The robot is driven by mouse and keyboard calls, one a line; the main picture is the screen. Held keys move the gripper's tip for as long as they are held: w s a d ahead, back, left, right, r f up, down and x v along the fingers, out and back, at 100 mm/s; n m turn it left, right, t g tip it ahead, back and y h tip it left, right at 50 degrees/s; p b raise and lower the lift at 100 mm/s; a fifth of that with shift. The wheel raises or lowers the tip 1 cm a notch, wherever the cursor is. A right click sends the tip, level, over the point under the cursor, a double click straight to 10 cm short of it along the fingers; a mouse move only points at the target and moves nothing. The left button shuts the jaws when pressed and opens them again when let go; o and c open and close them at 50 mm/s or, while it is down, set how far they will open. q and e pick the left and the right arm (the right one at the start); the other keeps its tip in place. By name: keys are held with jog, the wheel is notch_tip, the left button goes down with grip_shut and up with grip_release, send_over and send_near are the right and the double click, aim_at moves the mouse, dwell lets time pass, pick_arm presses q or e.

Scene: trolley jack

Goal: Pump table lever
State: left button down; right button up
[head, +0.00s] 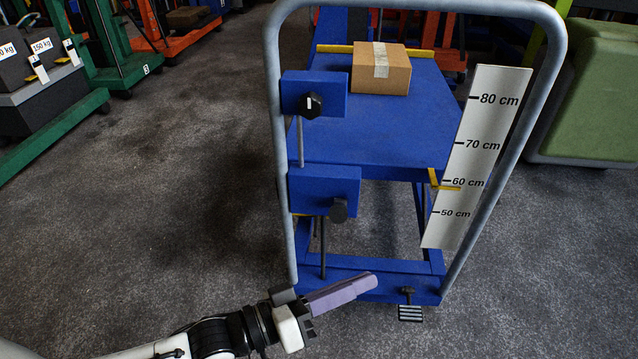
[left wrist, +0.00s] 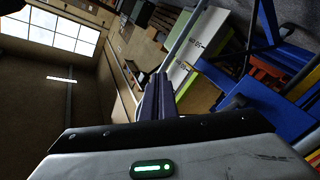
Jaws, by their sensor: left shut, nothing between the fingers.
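The blue lift table (head: 400,125) stands inside a grey tubular handle frame (head: 274,150). A small pedal lever (head: 410,312) with a striped pad sits low at its front right. Two blue blocks on the left of the frame carry an upper black knob (head: 312,104) and a lower black knob (head: 338,210), with dark rods by them. My left gripper (head: 368,284) is shut and empty, its purple-grey fingers pointing right across the low front blue bar, left of the pedal and apart from it. The fingers also show in the left wrist view (left wrist: 158,98). My right gripper is not in view.
A cardboard box (head: 380,68) rests on the table top. A white height scale (head: 475,155) stands at the right, with a yellow pointer (head: 445,186) near 60 cm. Green trolleys with weights (head: 45,75) are at far left.

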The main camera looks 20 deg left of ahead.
pick_arm(q)
jog(key=w+a+r+h+p, duration=0.2)
jog(key=a+r+h, duration=0.15)
jog(key=a, duration=0.45)
jog(key=h+p, duration=0.1)
jog(key=h, duration=0.1)
send_near(339, 209)
jog(key=w+a, duration=0.5)
jog(key=shift+s+a+r+t, duration=0.2)
jog(key=shift+t, duration=0.1)
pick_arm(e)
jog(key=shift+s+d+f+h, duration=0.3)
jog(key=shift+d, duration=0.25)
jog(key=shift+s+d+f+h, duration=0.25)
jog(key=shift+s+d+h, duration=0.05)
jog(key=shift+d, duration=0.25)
pick_arm(q)
jog(key=b+x, duration=0.1)
jog(key=x, duration=1)
jog(key=shift+s+d+f+b, duration=0.2)
jog(key=shift+s+f+b, duration=0.15)
jog(key=shift+s+f, duration=0.45)
jog(key=shift+s+d+f+b, duration=0.3)
jog(key=shift+s+f, duration=0.35)
jog(key=shift+f, duration=0.25)
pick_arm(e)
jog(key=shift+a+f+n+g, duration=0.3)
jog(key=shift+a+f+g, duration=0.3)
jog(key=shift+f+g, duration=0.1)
